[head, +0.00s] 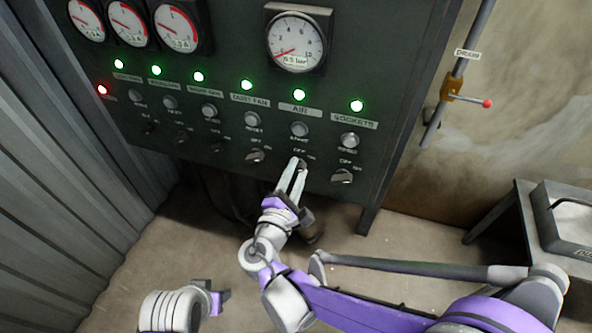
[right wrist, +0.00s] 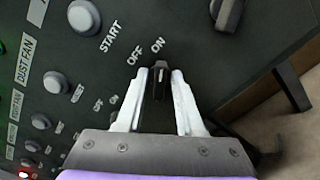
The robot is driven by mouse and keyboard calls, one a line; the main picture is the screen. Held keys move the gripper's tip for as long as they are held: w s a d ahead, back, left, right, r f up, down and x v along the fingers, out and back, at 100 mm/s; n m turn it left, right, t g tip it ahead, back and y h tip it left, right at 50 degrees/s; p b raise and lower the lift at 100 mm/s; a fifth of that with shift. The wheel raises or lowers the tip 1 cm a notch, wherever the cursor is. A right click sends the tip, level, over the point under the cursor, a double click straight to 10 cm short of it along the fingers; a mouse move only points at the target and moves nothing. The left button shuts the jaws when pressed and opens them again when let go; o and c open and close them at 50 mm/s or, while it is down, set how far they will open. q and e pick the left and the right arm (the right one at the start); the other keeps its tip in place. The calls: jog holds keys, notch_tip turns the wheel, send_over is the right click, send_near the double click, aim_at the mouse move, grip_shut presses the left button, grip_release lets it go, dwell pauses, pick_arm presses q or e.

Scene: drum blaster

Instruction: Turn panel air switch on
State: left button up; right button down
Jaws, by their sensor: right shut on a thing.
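The AIR switch (head: 302,163) is a small dark rotary knob low on the dark panel, under the AIR label (head: 300,109) and its START button (head: 299,129). My right gripper (head: 300,166) is shut on this knob. In the right wrist view the fingertips (right wrist: 160,76) sit on both sides of the knob (right wrist: 159,84), and its pale mark points toward the ON lettering (right wrist: 158,45). The green lamp (head: 299,95) above the AIR label is lit. My left gripper (head: 221,300) is low in the head view, away from the panel; its jaws are unclear.
The SOCKETS knob (head: 342,177) is right of the AIR switch, and the DUST FAN knob (head: 255,156) is left. A gauge (head: 297,42) is above. A drain valve (head: 466,97) is on a wall pipe. A corrugated wall (head: 60,170) stands left.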

jog(key=shift+m, duration=0.6)
jog(key=c, duration=0.8)
grip_release()
jog(key=shift+c, duration=0.2)
jog(key=shift+s, duration=0.1)
jog(key=p+v, duration=0.1)
jog(key=v, duration=0.9)
jog(key=shift+s, duration=0.3)
jog(key=shift+a, duration=0.1)
